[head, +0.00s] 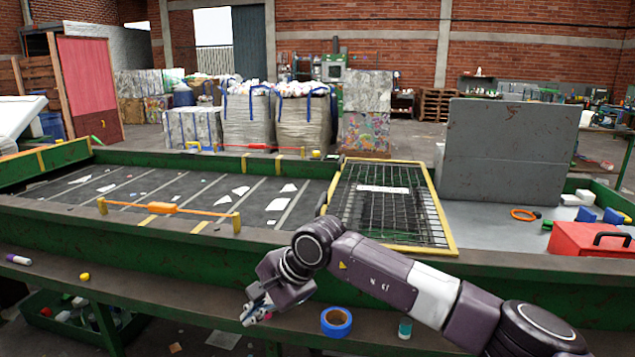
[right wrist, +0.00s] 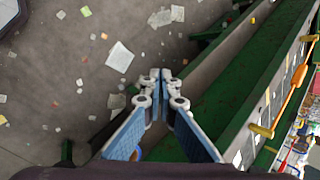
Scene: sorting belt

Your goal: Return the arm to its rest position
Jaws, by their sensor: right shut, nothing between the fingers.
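My right arm (head: 385,275) reaches in from the lower right of the head view, bent at the elbow. My right gripper (head: 250,316) hangs over the front ledge, left of a roll of blue tape (head: 336,322). In the right wrist view the gripper's fingertips (right wrist: 162,76) are together with nothing between them. Below them lie the floor and the green ledge edge. My left gripper is not in either view.
The green-framed belt (head: 190,195) carries white scraps behind an orange bar (head: 165,208). A yellow-edged grate (head: 385,205) and grey panel (head: 508,150) stand beyond. A red toolbox (head: 590,239) sits right. A small jar (head: 405,328) and yellow piece (head: 84,277) lie on the ledge.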

